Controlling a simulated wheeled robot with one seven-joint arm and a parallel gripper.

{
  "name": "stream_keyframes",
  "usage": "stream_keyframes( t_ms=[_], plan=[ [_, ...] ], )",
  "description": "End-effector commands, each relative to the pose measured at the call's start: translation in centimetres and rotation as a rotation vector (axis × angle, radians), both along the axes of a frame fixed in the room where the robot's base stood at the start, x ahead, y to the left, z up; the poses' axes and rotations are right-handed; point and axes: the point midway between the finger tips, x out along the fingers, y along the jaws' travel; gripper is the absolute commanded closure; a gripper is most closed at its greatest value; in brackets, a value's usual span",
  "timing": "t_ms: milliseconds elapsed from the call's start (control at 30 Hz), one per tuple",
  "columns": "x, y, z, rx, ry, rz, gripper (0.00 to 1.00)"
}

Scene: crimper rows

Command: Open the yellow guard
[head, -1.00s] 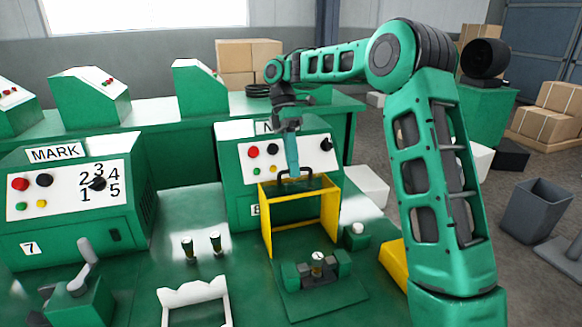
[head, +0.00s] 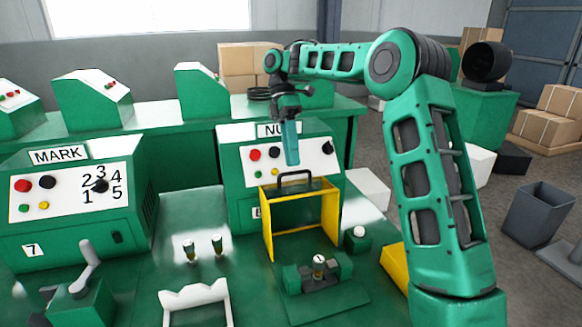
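The yellow guard (head: 329,222) is a box-like frame with a dark handle (head: 295,176) on its top edge. It stands in front of the right-hand green machine, behind a small crimping fixture (head: 318,272). My gripper (head: 292,160) points down just above the handle, in front of the machine's white panel. A gap shows between its tip and the handle's bar. From this side the fingers overlap, so I cannot tell whether they are apart. Nothing is seen held.
The right machine's panel (head: 262,170) has red, black, green and yellow buttons. A MARK machine (head: 70,215) stands at left. Two small posts (head: 203,247) and a white notched stand (head: 195,297) are left of the guard. A white-topped button (head: 358,238) is at its right.

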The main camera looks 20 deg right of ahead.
Motion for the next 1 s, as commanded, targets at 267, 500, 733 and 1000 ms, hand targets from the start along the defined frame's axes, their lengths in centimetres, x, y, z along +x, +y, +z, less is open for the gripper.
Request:
stream_keyframes(
  t_ms=[267,500,733,1000],
  plan=[
    [1.6,0.0,2.7,0.0,-0.001,0.002,0.72],
    [1.9,0.0,3.4,0.001,0.001,0.002,0.72],
    [1.9,0.0,3.3,0.0,-0.001,-0.001,0.86],
    [1.3,2.4,3.7,-0.089,-0.139,-0.298,1.0]
  ],
)
